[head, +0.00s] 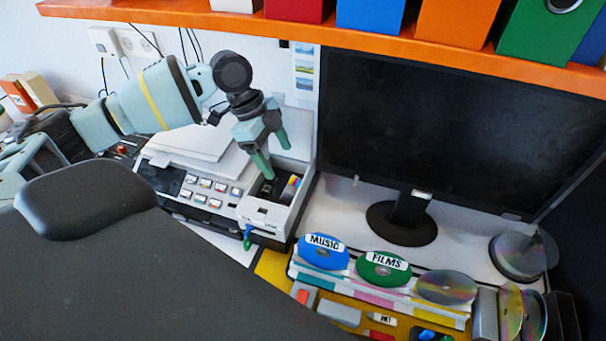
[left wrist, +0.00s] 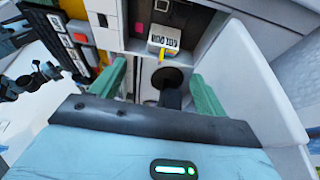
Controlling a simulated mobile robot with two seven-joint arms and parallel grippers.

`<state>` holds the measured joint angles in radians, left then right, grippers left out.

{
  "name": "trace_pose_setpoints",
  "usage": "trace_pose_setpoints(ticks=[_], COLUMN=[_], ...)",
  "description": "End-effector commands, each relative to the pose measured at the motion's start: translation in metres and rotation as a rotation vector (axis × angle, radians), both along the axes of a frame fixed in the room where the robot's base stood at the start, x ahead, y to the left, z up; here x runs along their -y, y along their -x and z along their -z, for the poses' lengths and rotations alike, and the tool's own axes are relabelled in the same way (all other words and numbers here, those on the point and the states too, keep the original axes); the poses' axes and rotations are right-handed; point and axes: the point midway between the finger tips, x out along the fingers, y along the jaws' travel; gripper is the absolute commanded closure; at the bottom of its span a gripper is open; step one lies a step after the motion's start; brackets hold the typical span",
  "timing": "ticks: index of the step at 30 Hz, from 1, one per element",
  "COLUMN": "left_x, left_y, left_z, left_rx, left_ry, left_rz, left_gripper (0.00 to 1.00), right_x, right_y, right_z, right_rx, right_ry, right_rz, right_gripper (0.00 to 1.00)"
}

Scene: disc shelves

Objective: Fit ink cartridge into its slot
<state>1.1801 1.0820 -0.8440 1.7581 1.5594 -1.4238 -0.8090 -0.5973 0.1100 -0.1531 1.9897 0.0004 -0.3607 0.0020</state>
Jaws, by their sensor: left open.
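A white printer (head: 205,165) stands left of the monitor with its cartridge bay (head: 262,212) open. My left gripper (head: 273,160) is open and empty, pointing down just above the bay. It also shows in the left wrist view (left wrist: 158,72).
An orange shelf (head: 400,45) with coloured binders hangs overhead. The monitor (head: 440,125) stands close right of the bay. A disc rack (head: 375,290) with labelled discs is in front.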

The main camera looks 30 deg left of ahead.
Motion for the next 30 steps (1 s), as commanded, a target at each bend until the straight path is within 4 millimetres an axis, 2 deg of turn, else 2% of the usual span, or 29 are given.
trace_pose_setpoints(ticks=[5, 9, 13, 19, 30], left_x=[0.000, 0.004, 0.009, 0.011, 0.024], left_y=[0.000, -0.001, -0.002, -0.004, -0.012], left_z=[0.002, 0.012, 0.023, 0.028, 0.070], left_rx=[-0.001, -0.001, -0.001, 0.000, 0.000], left_ry=[-0.001, -0.001, -0.001, 0.000, 0.000], left_rz=[0.000, 0.000, 0.000, 0.000, 0.000], left_gripper=[0.25, 0.25, 0.25, 0.25, 0.25], right_x=[0.000, 0.000, 0.000, 0.000, 0.000], right_y=[0.009, 0.012, 0.012, 0.005, 0.000], right_z=[0.004, 0.005, 0.005, 0.001, -0.003], right_rx=[-0.019, -0.025, -0.024, -0.009, 0.003], right_ry=[0.001, 0.000, 0.000, -0.001, 0.000], right_rz=[0.001, 0.000, 0.000, 0.000, -0.002], right_gripper=[1.00, 1.00, 1.00, 1.00, 1.00])
